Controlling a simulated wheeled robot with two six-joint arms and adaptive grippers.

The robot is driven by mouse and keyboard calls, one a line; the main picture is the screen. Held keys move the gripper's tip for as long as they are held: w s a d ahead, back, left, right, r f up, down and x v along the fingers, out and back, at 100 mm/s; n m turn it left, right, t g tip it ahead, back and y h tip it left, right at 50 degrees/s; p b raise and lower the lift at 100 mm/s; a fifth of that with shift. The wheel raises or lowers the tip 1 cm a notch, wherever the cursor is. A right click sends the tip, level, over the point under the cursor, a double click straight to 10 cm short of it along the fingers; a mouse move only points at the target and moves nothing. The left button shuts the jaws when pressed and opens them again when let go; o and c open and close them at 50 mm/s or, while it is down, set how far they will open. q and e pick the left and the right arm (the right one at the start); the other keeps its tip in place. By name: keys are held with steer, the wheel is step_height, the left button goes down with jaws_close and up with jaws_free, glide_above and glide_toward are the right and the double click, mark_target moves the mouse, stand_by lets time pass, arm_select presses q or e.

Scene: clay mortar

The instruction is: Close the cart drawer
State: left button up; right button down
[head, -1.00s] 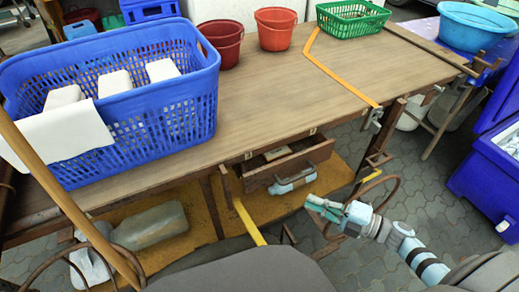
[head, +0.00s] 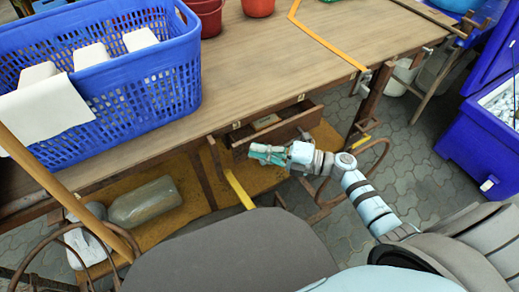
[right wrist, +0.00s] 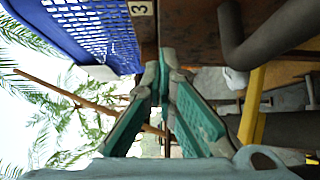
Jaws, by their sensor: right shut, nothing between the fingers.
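The cart drawer (head: 298,122) is a wooden drawer under the table top. It stands partly pulled out, and its open top shows a light item inside. My right gripper (head: 250,151), with green-teal fingers, is in front of the drawer's front panel near its left end. Its fingers are shut and empty. In the right wrist view the shut fingertips (right wrist: 164,58) are close to a brown wooden panel (right wrist: 192,30); I cannot tell whether they touch it. The gripper hides part of the drawer front. My left gripper is not in view.
The wooden table (head: 262,62) carries a blue basket (head: 140,100) with white blocks. A yellow bar (head: 238,190) and a curved brown metal bar (head: 375,165) stand near the drawer. A yellow lower shelf (head: 200,180) holds a large bottle (head: 146,203). A blue cooler (head: 478,140) stands right.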

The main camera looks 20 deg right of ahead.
mark_target(250, 137)
steer(key=shift+w, duration=0.15)
